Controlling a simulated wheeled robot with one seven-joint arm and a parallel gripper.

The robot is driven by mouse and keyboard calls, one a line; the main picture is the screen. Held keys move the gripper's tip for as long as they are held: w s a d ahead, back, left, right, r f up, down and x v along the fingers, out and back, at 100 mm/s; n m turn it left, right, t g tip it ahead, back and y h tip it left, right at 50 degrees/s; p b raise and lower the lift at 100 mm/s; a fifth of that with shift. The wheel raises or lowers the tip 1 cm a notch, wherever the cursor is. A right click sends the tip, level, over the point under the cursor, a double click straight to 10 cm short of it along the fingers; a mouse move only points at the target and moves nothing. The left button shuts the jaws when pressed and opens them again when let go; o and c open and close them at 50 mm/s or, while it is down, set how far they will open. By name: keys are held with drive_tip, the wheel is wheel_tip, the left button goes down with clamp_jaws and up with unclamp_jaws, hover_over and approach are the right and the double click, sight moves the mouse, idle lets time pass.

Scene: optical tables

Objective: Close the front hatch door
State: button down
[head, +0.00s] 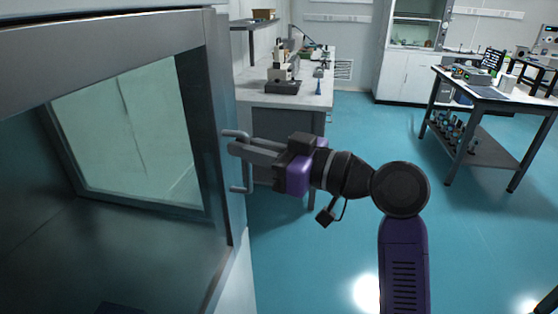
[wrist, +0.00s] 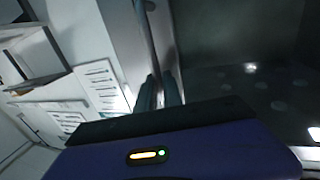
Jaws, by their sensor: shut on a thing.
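The front hatch door (head: 221,130) fills the left of the head view, with a dark metal frame around a large window. A slim metal bar handle (head: 240,189) stands off its right edge. My gripper (head: 236,147) reaches in from the right and is shut on the handle's bar, between its two ends. In the wrist view the handle (wrist: 149,38) runs down between the two fingers (wrist: 160,92), with dark glass to its right. The fingers hide part of the bar. I cannot tell how far the door stands from its frame.
A white-topped bench (head: 313,98) with a microscope (head: 284,77) stands behind my gripper. A dark table (head: 490,92) with instruments and a lower shelf stands at the right. A white cabinet (head: 402,78) is at the back. The blue floor (head: 380,130) between them is clear.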

drive_tip(key=shift+w+a, duration=0.15)
drive_tip(key=shift+a, duration=0.4)
drive_tip(key=shift+a, duration=0.1)
drive_tip(key=c, duration=1.5)
unclamp_jaws()
drive_tip(key=shift+a, duration=0.1)
drive_tip(key=shift+a, duration=0.1)
drive_tip(key=b+v, duration=0.1)
drive_tip(key=v, duration=0.7)
drive_tip(key=shift+d, duration=0.3)
drive_tip(key=shift+w, duration=0.15)
